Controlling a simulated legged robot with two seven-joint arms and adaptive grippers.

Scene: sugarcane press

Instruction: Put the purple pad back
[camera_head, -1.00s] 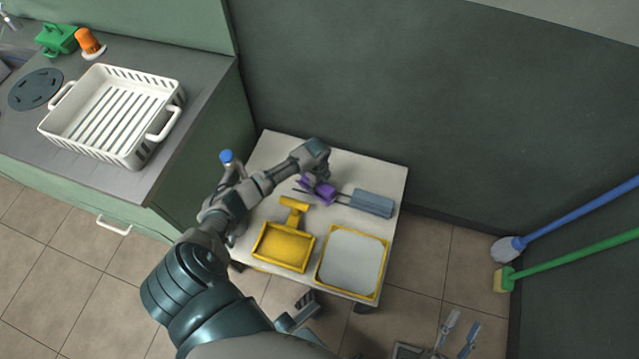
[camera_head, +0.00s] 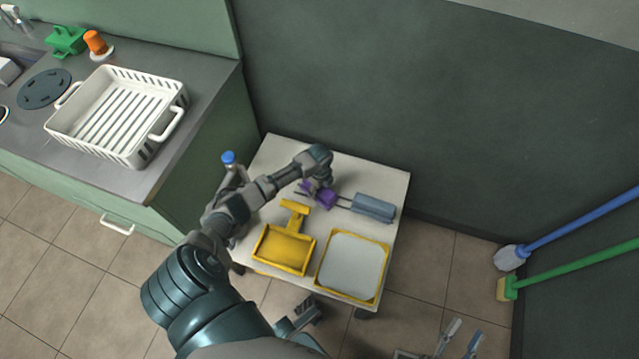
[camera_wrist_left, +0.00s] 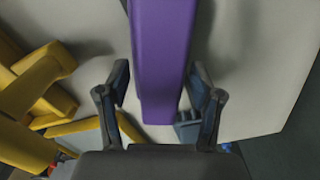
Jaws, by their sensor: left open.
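The purple pad (camera_head: 328,197) lies on the small white table, partly hidden by my left gripper in the head view. My left gripper (camera_head: 319,186) is over it, pointing down. In the left wrist view, the long purple pad (camera_wrist_left: 162,55) runs between the two spread fingers of my left gripper (camera_wrist_left: 161,80). A finger is close on each side; contact cannot be told. My right gripper (camera_head: 460,338) shows at the bottom edge, its two fingers apart and empty, away from the table.
The white table (camera_head: 378,172) also bears a blue-grey block (camera_head: 374,208) with thin rods towards the pad, a yellow tray (camera_head: 283,251) and a yellow-rimmed panel (camera_head: 352,267). A blue-capped bottle (camera_head: 230,160) stands left. A white basket (camera_head: 115,115) is on the counter.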

